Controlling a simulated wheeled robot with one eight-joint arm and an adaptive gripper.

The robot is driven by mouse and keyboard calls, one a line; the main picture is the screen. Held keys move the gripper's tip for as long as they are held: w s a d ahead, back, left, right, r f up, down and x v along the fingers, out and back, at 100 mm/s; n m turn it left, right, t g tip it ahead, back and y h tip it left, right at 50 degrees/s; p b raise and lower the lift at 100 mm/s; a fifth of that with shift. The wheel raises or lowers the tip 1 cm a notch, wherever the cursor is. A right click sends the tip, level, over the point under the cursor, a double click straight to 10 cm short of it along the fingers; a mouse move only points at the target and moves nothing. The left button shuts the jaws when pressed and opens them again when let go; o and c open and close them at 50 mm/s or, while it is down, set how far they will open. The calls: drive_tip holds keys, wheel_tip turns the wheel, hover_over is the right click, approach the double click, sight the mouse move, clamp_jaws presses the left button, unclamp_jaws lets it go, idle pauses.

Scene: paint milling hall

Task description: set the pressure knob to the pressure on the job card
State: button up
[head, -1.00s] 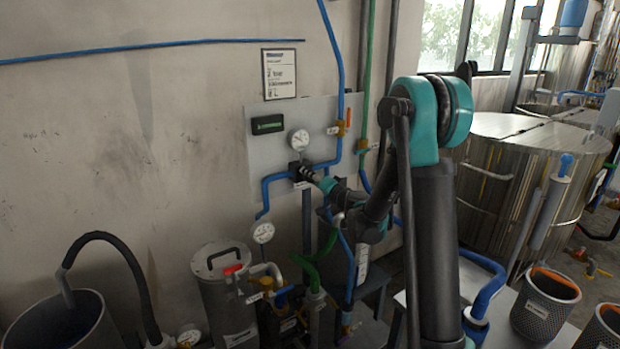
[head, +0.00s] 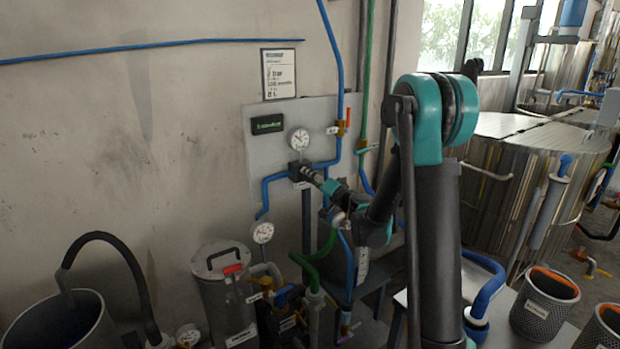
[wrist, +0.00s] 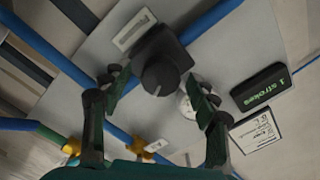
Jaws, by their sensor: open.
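The pressure knob (wrist: 161,76) is a dark round knob on a black block fixed to the grey panel (head: 265,160). In the wrist view it sits between the two fingers of my gripper (wrist: 158,88), with visible gaps on both sides. My gripper is open and holds nothing. In the head view my gripper (head: 310,174) is at the panel and largely covers the knob. A round white gauge (head: 299,139) is just above the knob; its reading is too small to tell. The job card (head: 279,75) hangs above the panel; its text is too blurred to read surely.
A black display with green text (head: 267,124) is left of the gauge. Blue pipes (head: 275,180) run close around the knob, and an orange-handled valve (head: 347,122) is at right. A lidded metal vessel (head: 222,280) and hoses stand below.

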drive_tip(key=v, duration=1)
drive_tip(key=shift+s, duration=0.1)
drive_tip(key=s+d+f+n+g+h, duration=0.1)
drive_tip(key=s+f+n+g+h, duration=0.2)
drive_tip(key=s, duration=0.5)
drive_tip(key=s+d+f+n+g+h, duration=0.1)
drive_tip(key=s+d+f+g, duration=0.1)
drive_tip(key=s+f+g, duration=0.5)
drive_tip(key=s+d+f+h, duration=0.3)
drive_tip(key=s+d, duration=0.4)
drive_tip(key=s, duration=0.1)
drive_tip(key=s+d+f+m+h, duration=0.1)
drive_tip(key=s+d+f+h, duration=0.2)
drive_tip(key=s+d, duration=0.3)
drive_tip(key=s+h, duration=0.1)
drive_tip(key=s, duration=0.1)
drive_tip(key=shift+s+d+f, duration=0.25)
drive_tip(key=shift+d+f, duration=0.15)
